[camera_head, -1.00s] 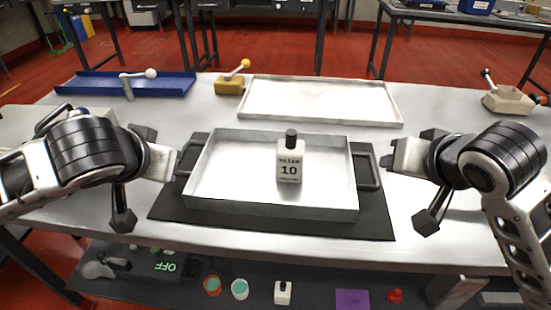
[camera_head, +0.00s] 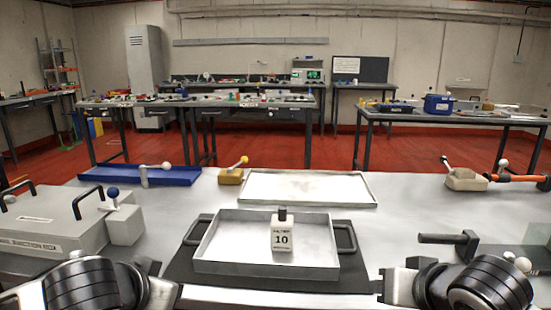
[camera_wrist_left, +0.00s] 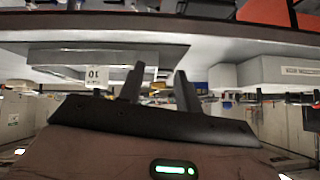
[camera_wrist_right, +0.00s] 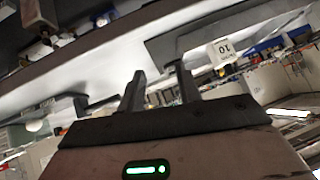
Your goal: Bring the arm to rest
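My left arm shows at the lower left of the head view; its fingertips are hard to make out there. In the left wrist view my left gripper (camera_wrist_left: 160,88) has its two fingers apart with nothing between them. In the right wrist view my right gripper (camera_wrist_right: 158,88) also has its fingers apart and empty. My right arm shows at the lower right of the head view. Both grippers are apart from the metal tray (camera_head: 215,262). A white bottle (camera_head: 282,238) marked 10, with a dark cap, stands upright in that tray.
The tray sits on a dark mat (camera_head: 185,271). A flat white tray (camera_head: 300,201) lies behind it, a blue tray (camera_head: 185,180) at the back left. A grey junction box (camera_head: 50,232) stands left, and a yellow-knobbed lever block (camera_head: 230,178) behind.

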